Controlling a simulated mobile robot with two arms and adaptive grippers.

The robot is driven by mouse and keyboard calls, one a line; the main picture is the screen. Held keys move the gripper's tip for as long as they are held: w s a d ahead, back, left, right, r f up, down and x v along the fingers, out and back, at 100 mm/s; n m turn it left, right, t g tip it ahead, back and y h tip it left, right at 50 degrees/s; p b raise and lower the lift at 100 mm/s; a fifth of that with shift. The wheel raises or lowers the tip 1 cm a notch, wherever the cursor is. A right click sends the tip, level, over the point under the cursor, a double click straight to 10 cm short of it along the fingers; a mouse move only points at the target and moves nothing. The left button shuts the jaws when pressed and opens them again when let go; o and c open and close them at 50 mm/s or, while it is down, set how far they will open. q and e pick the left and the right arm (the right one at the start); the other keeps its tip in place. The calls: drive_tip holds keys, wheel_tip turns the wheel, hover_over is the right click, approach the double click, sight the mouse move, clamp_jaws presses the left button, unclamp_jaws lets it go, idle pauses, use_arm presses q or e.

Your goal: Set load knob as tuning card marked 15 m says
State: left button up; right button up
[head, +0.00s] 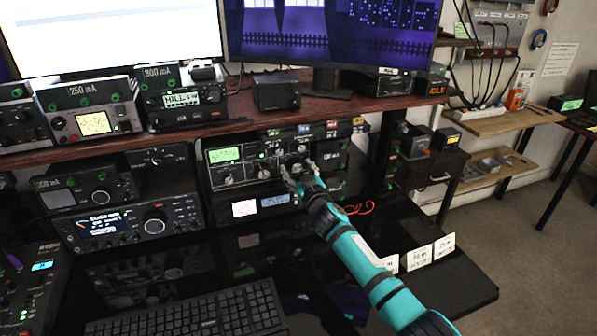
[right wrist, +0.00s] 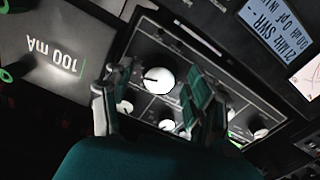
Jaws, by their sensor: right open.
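The tuner (head: 224,172) is a dark unit on the shelf under the monitors, with a green-lit display and several white-faced knobs. My right gripper (head: 300,180) is open at the right part of its front panel. In the right wrist view a large white-faced knob (right wrist: 158,80) with a dark pointer line shows between the open fingers (right wrist: 160,108). I cannot tell whether they touch it. Which knob is the load knob is not readable. Three white cards stand on the desk at right: a left card (head: 390,263), a middle card (head: 418,258) and a right card (head: 444,246). Their writing is too small to read.
Smaller knobs, one at lower right (right wrist: 260,131), sit near the fingers. A box marked 100 mA (right wrist: 45,55) is beside the panel. A lit meter unit (head: 276,200) is below the tuner. A keyboard (head: 190,312) lies in front. Red cables (head: 358,209) lie right of the gripper.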

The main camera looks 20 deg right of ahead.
drive_tip(key=c, duration=1.1)
drive_tip(key=shift+c, duration=0.2)
drive_tip(key=shift+n, duration=0.3)
drive_tip(key=n, duration=0.3)
drive_tip(key=shift+n, duration=2)
drive_tip(key=o, duration=1.1)
